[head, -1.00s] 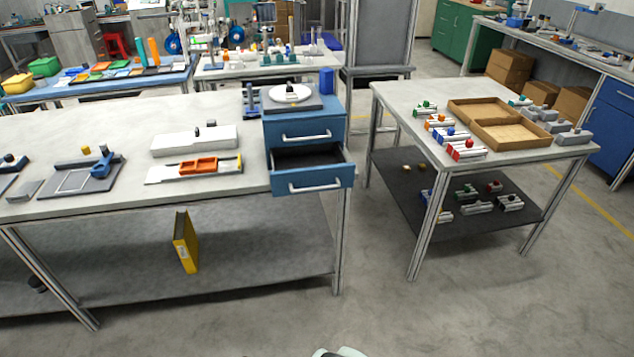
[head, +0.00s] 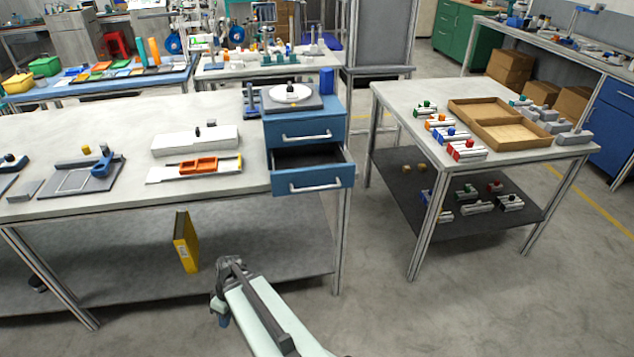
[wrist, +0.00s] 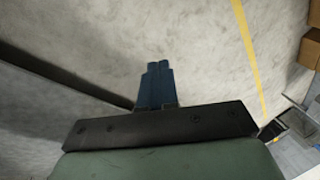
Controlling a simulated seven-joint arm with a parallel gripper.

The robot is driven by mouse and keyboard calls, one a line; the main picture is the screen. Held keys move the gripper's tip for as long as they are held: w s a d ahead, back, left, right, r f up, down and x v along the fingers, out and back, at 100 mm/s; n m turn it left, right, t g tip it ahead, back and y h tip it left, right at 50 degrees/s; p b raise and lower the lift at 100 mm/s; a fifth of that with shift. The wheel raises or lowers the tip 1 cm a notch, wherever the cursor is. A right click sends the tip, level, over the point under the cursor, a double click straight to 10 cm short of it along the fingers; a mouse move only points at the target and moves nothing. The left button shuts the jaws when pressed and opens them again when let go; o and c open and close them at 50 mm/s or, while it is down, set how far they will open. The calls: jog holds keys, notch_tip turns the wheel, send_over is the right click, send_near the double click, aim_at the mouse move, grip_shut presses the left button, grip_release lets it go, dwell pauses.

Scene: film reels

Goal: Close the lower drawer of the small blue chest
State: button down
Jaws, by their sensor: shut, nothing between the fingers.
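The small blue chest (head: 305,131) stands at the right end of the long workbench in the head view. Its lower drawer (head: 314,180) is pulled out towards me, with its dark inside showing and a pale bar handle on the front. The upper drawer (head: 307,134) is shut. My gripper (head: 223,321) is low in front of the bench, below and to the left of the chest, apart from it. In the wrist view its blue fingers (wrist: 158,70) are together, empty, over the grey floor.
A white disc on a dark base (head: 291,95) sits on the chest, with a blue cylinder (head: 326,80) beside it. A yellow binder (head: 186,241) stands on the bench's lower shelf. A second table (head: 420,94) stands to the right, with floor between.

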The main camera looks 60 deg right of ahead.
jog(key=w+d+r+n+t, duration=0.1)
jog(key=w+d+r+t, duration=0.2)
jog(key=d+r, duration=0.55)
jog(key=w+d+r+n+t, duration=0.2)
jog(key=w+d+r, duration=0.1)
jog(key=d+r, duration=0.5)
jog(key=s+d+r+n+t+h, duration=0.1)
jog(key=d+r+t, duration=0.1)
jog(key=d+r, duration=0.55)
jog(key=s+d+r+n+t+h, duration=0.15)
jog(key=d+r, duration=0.25)
jog(key=r, duration=0.6)
jog(key=s+d+r+g+h, duration=0.1)
jog(key=s+d+r, duration=0.1)
jog(key=s+d, duration=0.5)
jog(key=s+d+r+g+h, duration=0.1)
jog(key=s+d+r, duration=0.1)
jog(key=s+d, duration=0.5)
send_near(309, 185)
jog(key=shift+t, duration=0.25)
jog(key=shift+s+x, duration=0.25)
jog(key=shift+x, duration=2.1)
jog(key=shift+f, duration=0.2)
